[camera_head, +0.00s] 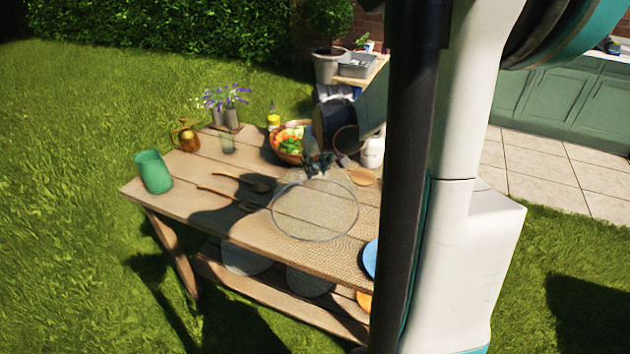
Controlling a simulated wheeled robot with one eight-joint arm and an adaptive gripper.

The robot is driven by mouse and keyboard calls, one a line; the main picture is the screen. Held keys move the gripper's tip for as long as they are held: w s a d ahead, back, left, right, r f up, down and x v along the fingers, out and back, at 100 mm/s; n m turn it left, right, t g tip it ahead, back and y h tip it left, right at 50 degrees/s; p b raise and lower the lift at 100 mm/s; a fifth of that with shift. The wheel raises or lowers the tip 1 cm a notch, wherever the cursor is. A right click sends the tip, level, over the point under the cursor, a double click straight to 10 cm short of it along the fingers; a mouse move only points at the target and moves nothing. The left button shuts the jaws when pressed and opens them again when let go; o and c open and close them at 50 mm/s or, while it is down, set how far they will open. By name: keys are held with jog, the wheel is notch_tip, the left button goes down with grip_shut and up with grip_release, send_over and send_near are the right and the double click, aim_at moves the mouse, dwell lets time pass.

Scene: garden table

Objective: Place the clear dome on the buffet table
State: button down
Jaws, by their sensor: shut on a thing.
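The clear dome (315,212) is a round, see-through cover near the middle of the picture. It appears over the front right part of the wooden buffet table (180,192). My gripper (318,170) is at the dome's top and is shut on it. The table's planks show through the dome. I cannot tell whether its rim touches the tabletop or hangs slightly above it.
A green pitcher (153,172), amber jug (186,136), flower vase (231,120) and salad bowl (288,146) stand on the table. Dark spoons (240,192) lie left of the dome. A blue plate (370,258) is partly hidden at right. Round clear pieces (245,258) rest on the lower shelf.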

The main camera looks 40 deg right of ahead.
aim_at(316, 175)
jog(key=shift+f+b, duration=0.75)
jog(key=shift+f, duration=1.4)
jog(key=shift+f, duration=0.15)
jog(key=c, duration=1.3)
grip_release()
jog(key=p+v, duration=0.4)
jog(key=v, duration=0.8)
